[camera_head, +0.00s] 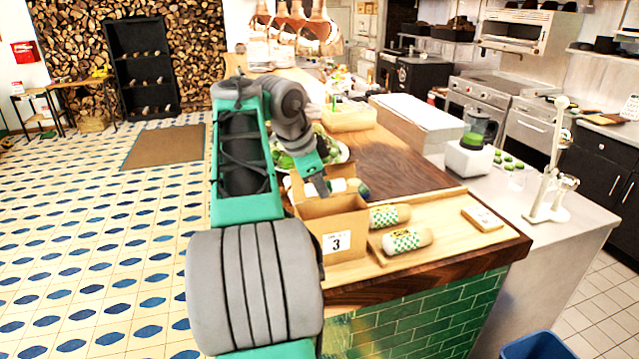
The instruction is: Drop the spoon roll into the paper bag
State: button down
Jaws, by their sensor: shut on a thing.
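The open brown paper bag (345,223), with a label reading 3, stands at the near left corner of the wooden counter. My gripper (324,190) points down just above the bag's mouth. It is shut on a pale roll (352,186) with a dark end, which lies crosswise over the opening and looks like the spoon roll. The fingertips are small and partly hidden, and I cannot tell whether the roll touches the bag's rim. The bag's inside is mostly hidden.
Two wrapped rolls with green-patterned bands, one farther back (390,215) and one nearer (407,240), lie right of the bag on a wooden board (440,238). A small wooden block (482,218) lies farther right. A plate of greens (343,155) stands behind the bag.

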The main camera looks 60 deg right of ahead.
jog(key=c, duration=1.1)
grip_release()
